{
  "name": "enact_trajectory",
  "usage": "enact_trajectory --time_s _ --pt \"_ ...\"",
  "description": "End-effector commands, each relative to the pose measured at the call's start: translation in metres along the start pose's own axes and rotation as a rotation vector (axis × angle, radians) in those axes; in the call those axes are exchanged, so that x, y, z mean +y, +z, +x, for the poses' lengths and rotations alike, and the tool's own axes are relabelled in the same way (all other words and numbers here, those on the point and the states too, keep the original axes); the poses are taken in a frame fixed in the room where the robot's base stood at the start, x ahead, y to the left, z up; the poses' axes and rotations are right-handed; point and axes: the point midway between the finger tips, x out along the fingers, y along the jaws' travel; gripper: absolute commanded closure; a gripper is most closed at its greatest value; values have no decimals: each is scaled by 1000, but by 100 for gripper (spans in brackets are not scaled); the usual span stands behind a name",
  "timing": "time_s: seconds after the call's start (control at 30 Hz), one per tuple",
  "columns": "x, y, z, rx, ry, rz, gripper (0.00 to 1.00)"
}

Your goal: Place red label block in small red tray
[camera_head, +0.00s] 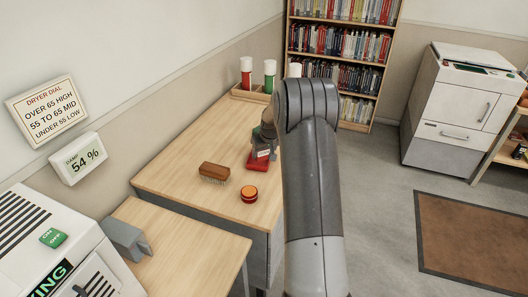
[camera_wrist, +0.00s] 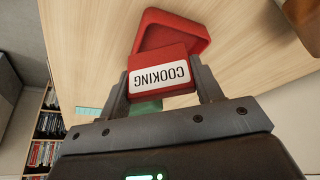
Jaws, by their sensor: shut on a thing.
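In the head view the tray (camera_head: 257,164) is below my gripper, with the block's pale label (camera_head: 263,153) showing at the fingers. I cannot tell whether the block touches the tray or is held above it.
On the table (camera_head: 185,165) are a brown brush (camera_head: 214,171) and a round orange-red item (camera_head: 249,194) in front of the tray. A wooden rack (camera_head: 250,94) with capped tubes stands at the back. My arm hides the table's right side.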

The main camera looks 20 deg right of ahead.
Motion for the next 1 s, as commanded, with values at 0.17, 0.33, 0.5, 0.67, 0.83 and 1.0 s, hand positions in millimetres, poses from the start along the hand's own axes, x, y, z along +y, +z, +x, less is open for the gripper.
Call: enact_trajectory --time_s 0.17,0.33,0.5,0.67,0.83,1.0 --pt "0 1 2 -1 0 0 63" --pt "0 3 7 0 0 0 63" --pt "0 4 11 1 1 0 63" --pt "0 4 11 0 0 0 33" --pt "0 4 11 0 0 0 19" --pt "0 4 11 0 0 0 19"
